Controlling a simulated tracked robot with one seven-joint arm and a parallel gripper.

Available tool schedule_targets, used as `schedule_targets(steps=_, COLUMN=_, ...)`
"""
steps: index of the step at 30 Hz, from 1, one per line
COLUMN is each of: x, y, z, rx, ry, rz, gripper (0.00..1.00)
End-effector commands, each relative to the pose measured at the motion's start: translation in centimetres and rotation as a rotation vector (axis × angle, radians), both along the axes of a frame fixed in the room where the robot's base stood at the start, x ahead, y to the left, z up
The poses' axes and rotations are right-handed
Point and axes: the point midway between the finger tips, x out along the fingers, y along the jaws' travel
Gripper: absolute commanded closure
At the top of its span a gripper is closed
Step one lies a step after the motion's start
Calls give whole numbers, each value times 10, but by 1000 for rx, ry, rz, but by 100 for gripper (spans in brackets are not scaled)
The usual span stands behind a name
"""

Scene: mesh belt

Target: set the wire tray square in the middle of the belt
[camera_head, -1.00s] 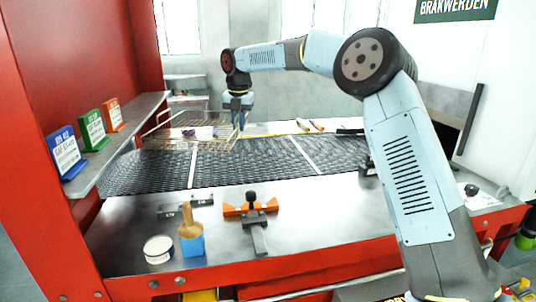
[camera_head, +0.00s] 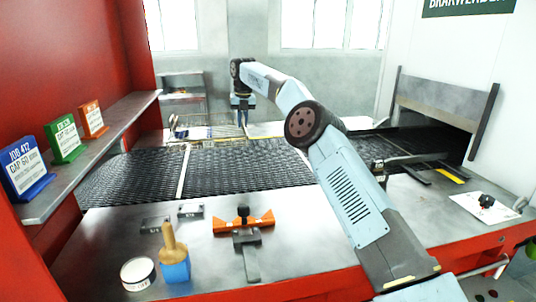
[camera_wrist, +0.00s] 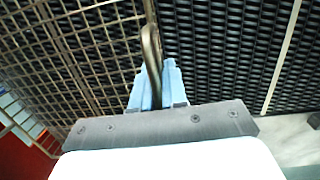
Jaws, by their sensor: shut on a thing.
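The wire tray (camera_head: 207,131) shows in the head view near the far edge of the dark mesh belt (camera_head: 240,168), left of the picture's middle. My gripper (camera_head: 241,116) is at the tray's right side. In the wrist view the tray's wire grid (camera_wrist: 75,45) fills the left, with dark belt mesh below it. My gripper (camera_wrist: 153,88) is shut on the tray's thick rim wire, which runs up between the fingers. Whether the tray touches the belt I cannot tell. A pale line (camera_head: 184,172) crosses the belt; a pale line (camera_wrist: 282,55) also shows right of my gripper in the wrist view.
On the near table stand an orange fixture (camera_head: 244,222), a blue pot with a brush (camera_head: 175,268) and a white tin (camera_head: 137,273). Several job signs (camera_head: 66,140) stand on the left shelf. An oven-like opening (camera_head: 432,108) is at the belt's right end. The belt's middle looks clear.

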Motion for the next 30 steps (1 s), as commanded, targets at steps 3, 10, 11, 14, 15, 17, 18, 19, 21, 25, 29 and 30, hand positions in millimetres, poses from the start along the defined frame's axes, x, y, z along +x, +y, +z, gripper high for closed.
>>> schedule_targets(steps=3, x=4, y=-20, z=-3, rx=0, ry=0, rz=-9, gripper=100)
schedule_targets(steps=10, x=10, y=-56, z=-18, rx=1, ry=1, rz=-16, gripper=100)
schedule_targets(steps=11, x=10, y=-61, z=-20, rx=1, ry=1, rz=-16, gripper=100)
schedule_targets(steps=14, x=12, y=-80, z=-28, rx=1, ry=1, rz=-17, gripper=100)
schedule_targets(steps=15, x=13, y=-87, z=-32, rx=1, ry=1, rz=-17, gripper=100)
schedule_targets(steps=17, x=14, y=-98, z=-37, rx=2, ry=1, rz=-17, gripper=100)
schedule_targets(steps=18, x=15, y=-103, z=-45, rx=1, ry=3, rz=-16, gripper=100)
schedule_targets(steps=19, x=15, y=-107, z=-50, rx=1, ry=2, rz=-16, gripper=100)
schedule_targets(steps=21, x=16, y=-115, z=-61, rx=0, ry=2, rz=-16, gripper=100)
schedule_targets(steps=25, x=18, y=-128, z=-76, rx=2, ry=1, rz=-16, gripper=100)
schedule_targets(steps=29, x=18, y=-133, z=-84, rx=2, ry=0, rz=-15, gripper=100)
schedule_targets(steps=30, x=18, y=-134, z=-85, rx=2, ry=0, rz=-15, gripper=100)
